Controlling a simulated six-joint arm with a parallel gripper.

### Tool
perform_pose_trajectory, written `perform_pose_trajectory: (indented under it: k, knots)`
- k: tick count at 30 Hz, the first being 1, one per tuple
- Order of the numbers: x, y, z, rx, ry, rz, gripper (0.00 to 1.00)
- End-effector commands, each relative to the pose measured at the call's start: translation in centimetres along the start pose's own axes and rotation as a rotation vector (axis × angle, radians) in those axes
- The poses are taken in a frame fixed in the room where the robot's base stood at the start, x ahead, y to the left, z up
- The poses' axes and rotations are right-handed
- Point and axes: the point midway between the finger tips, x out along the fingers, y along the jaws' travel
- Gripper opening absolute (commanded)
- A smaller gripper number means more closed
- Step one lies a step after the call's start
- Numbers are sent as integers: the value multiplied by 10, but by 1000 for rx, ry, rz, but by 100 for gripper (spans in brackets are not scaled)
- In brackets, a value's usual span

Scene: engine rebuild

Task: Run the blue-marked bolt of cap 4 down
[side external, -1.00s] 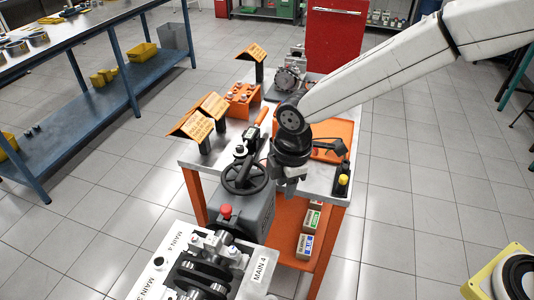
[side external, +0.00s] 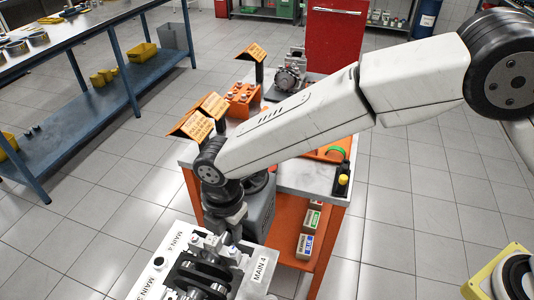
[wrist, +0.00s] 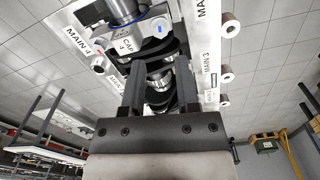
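The engine block shows in the side view, with a white rail (side external: 261,268) labelled MAIN 4. In the wrist view, cap 4 (wrist: 127,46) is a grey cap with a "CAP 4" label, seated across the block. A small blue-marked bolt head (wrist: 158,29) appears on its right side. My gripper (wrist: 161,78) is open and empty, its two fingers apart with the crankshaft (wrist: 158,82) visible between and beyond them. In the side view my gripper (side external: 226,232) is over the far end of the block, near cap 4; its fingertips are hard to make out.
A steel cylinder with a blue band (wrist: 125,10) is close above cap 4 in the wrist view; I cannot tell what it is. Behind the block stands a cart with a grey top (side external: 300,179), an orange tray and orange signs (side external: 197,125).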

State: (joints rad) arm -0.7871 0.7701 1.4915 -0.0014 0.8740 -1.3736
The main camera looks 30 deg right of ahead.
Motion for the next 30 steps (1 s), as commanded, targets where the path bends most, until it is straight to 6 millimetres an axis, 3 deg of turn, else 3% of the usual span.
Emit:
perform_pose_trajectory:
  k: [15, 27, 28, 30]
  knots:
    - [58, 0, 0, 0, 0, -2, 40]
    - [65, 0, 0, 0, 0, -1, 40]
    - [65, 0, 0, 0, 0, -1, 37]
    - [65, 0, 0, 0, 0, -1, 14]
